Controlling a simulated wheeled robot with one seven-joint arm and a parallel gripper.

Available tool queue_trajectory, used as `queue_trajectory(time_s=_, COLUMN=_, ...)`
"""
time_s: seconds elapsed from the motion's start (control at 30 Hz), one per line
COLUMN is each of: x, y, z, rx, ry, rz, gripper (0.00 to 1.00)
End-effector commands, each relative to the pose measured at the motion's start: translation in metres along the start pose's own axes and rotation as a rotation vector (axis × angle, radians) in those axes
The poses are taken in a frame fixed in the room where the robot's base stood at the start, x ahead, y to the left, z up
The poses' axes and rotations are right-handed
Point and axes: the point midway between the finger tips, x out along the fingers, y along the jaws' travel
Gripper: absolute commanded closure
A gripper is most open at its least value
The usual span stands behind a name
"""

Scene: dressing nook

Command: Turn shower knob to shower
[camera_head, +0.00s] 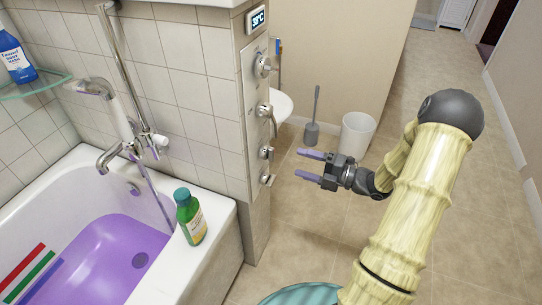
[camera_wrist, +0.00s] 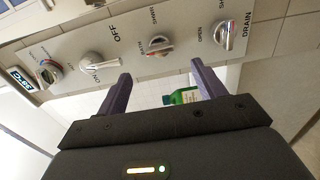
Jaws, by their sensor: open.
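The control panel (camera_head: 252,110) is on the end face of the tiled wall. The wrist view shows it as a metal strip (camera_wrist: 80,50) with a dial and several knobs.
The temperature dial (camera_wrist: 50,73), ON/OFF lever (camera_wrist: 100,65) and drain knob (camera_wrist: 225,34) flank the shower knob closely. A green bottle (camera_head: 190,216) stands on the bathtub rim (camera_head: 222,222). A white bin (camera_head: 356,134) and toilet brush (camera_head: 312,130) stand behind my gripper.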

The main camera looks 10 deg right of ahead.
Motion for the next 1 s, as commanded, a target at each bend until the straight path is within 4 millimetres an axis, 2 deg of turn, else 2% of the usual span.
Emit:
queue_trajectory(time_s=0.1, x=0.023, y=-0.001, z=-0.001, rx=-0.001, ry=0.004, rz=0.001, gripper=0.31)
queue_trajectory(time_s=0.53, x=0.094, y=-0.001, z=-0.001, rx=-0.001, ry=0.003, rz=0.000, gripper=0.31)
queue_trajectory(time_s=0.7, x=0.105, y=-0.001, z=0.000, rx=-0.001, ry=0.000, rz=-0.001, gripper=0.31)
queue_trajectory(time_s=0.97, x=0.106, y=0.000, z=0.000, rx=0.000, ry=-0.001, rz=-0.001, gripper=0.31)
queue_trajectory(time_s=1.0, x=0.106, y=0.000, z=0.000, rx=0.000, ry=-0.001, rz=-0.001, gripper=0.39)
